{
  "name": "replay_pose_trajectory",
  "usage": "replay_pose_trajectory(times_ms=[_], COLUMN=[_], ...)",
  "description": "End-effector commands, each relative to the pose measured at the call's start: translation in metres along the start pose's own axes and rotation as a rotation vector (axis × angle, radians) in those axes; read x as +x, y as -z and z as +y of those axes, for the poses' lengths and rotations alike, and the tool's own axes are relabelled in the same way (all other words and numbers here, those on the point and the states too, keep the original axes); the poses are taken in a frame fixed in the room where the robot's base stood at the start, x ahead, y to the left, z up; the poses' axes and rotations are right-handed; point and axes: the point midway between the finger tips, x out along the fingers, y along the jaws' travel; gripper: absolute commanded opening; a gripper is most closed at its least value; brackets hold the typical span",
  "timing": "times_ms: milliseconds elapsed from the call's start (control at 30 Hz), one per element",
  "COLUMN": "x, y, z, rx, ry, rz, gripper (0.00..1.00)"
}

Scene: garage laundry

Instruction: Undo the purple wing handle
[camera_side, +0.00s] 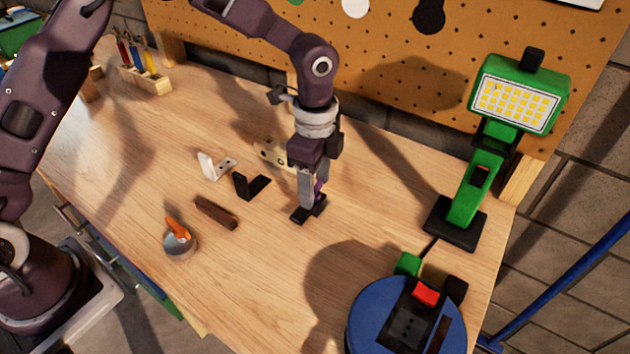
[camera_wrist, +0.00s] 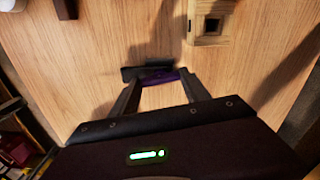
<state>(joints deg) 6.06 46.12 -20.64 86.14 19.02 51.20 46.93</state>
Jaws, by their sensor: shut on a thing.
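The purple wing handle (camera_side: 319,186) shows only as a small strip between my gripper's fingers in the side view. It stands over a small black base (camera_side: 309,213) on the wooden bench. In the wrist view the purple handle (camera_wrist: 163,76) spans between the fingertips, with a dark part (camera_wrist: 131,73) beside it at the left. My gripper (camera_side: 313,194) points straight down and is shut on the handle; it also shows in the wrist view (camera_wrist: 160,82). The fingers hide most of the handle in the side view, and its exact turn angle cannot be told.
A wooden block (camera_side: 271,152) is close behind my gripper. A black bracket (camera_side: 251,186), white bracket (camera_side: 214,166), brown bar (camera_side: 215,212) and orange-handled round piece (camera_side: 179,240) lie left. A green work lamp (camera_side: 470,190) and blue round machine (camera_side: 372,323) stand right.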

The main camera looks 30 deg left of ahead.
Motion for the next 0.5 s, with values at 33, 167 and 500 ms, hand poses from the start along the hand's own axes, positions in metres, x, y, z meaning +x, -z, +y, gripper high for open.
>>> replay_pose_trajectory(times_ms=[33,167,500], x=[-0.0002,-0.0002,0.0004], y=[-0.0005,-0.0003,-0.0006], z=[-0.0001,-0.0001,0.0003], rx=[-0.022,-0.109,-0.424], ry=[0.0,0.001,-0.001], rz=[-0.001,-0.001,-0.002], gripper=[0.14,0.14,0.14])
